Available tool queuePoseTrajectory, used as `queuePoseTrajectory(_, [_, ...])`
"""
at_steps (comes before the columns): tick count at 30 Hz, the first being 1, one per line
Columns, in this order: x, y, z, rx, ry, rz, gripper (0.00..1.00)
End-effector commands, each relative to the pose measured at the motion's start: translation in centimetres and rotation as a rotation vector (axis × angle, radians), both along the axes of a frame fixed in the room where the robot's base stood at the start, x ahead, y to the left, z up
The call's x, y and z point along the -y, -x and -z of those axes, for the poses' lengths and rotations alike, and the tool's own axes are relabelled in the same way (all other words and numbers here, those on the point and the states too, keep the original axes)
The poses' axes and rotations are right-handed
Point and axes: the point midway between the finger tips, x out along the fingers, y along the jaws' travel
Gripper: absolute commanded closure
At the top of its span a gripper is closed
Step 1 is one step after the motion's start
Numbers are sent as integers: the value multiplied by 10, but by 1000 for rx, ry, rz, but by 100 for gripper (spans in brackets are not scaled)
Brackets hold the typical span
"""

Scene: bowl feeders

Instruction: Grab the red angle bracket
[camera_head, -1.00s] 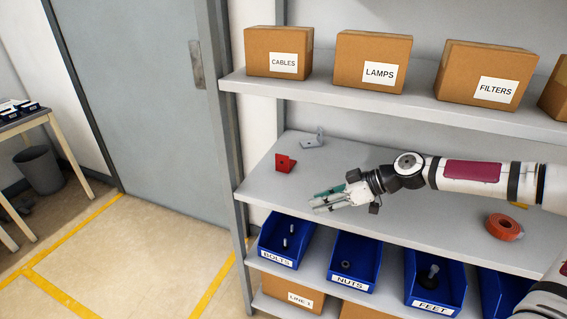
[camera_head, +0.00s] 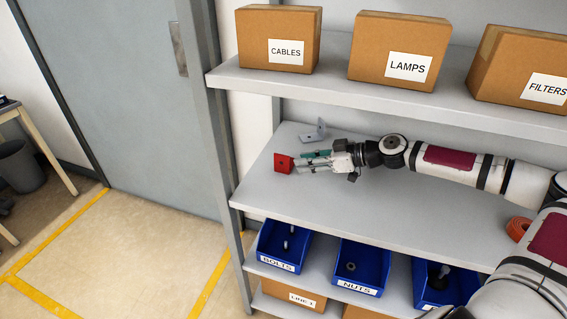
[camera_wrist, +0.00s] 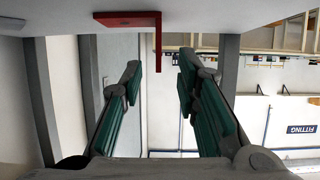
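The red angle bracket (camera_head: 282,163) sits on the middle shelf (camera_head: 300,205) near its left end. My gripper (camera_head: 303,161) is open, with its fingertips pointing left just beside the bracket. In the upside-down wrist view the bracket (camera_wrist: 128,19) is at the top, and its upright flange points down in the picture, between the lines of the two green-padded fingers (camera_wrist: 157,72). The bracket appears beyond the fingertips, and nothing is held. I cannot tell whether a fingertip touches it.
A grey bracket (camera_head: 313,134) lies close behind the gripper on the same shelf. Boxes such as CABLES (camera_head: 278,40) stand on the shelf above. Blue bins (camera_head: 283,247) sit below. The front of the middle shelf is clear.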

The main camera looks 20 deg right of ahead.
Motion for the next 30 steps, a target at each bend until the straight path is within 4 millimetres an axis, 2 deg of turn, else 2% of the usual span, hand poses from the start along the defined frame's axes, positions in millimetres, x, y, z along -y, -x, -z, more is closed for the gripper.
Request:
queuePoseTrajectory(3, [-15, -11, 8, -1, 0, -2, 71])
queuePoseTrajectory(11, [-28, -22, 15, -1, 1, -1, 71])
queuePoseTrajectory(20, [-57, -46, 29, -2, 0, -1, 71])
queuePoseTrajectory(30, [-62, -51, 33, 0, 1, 1, 71])
